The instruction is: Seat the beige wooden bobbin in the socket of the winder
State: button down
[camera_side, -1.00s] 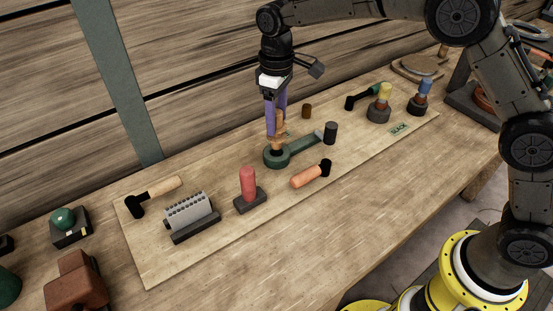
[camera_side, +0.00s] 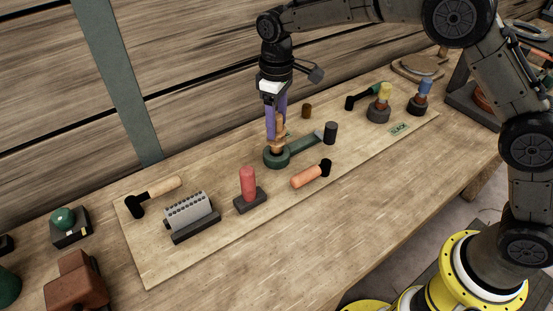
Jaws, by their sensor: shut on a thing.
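My gripper (camera_side: 276,134) points down with its purple fingers shut on the beige wooden bobbin (camera_side: 277,146). The bobbin is upright, and its upper part is partly hidden by the fingers. The dark green winder (camera_side: 300,147) lies on the board, with its round end at the left and its arm running up to the right. The bobbin's lower end is at the round socket end (camera_side: 272,162). I cannot tell whether it is fully down in the socket.
A red peg on a dark base (camera_side: 248,190) and an orange-handled tool (camera_side: 307,176) are in front. A black cylinder (camera_side: 330,133) stands at the winder's far end, and a brown one (camera_side: 306,111) behind. A grey drilled block (camera_side: 188,213) is at left. The board's front right is clear.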

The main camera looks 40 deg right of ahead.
aim_at(277, 132)
jog(key=shift+f, duration=1.7)
dwell(1.5)
jog(key=shift+c, duration=0.6)
grip_release()
notch_tip(277, 132, up, 14)
jog(key=shift+f, duration=0.1)
dwell(0.3)
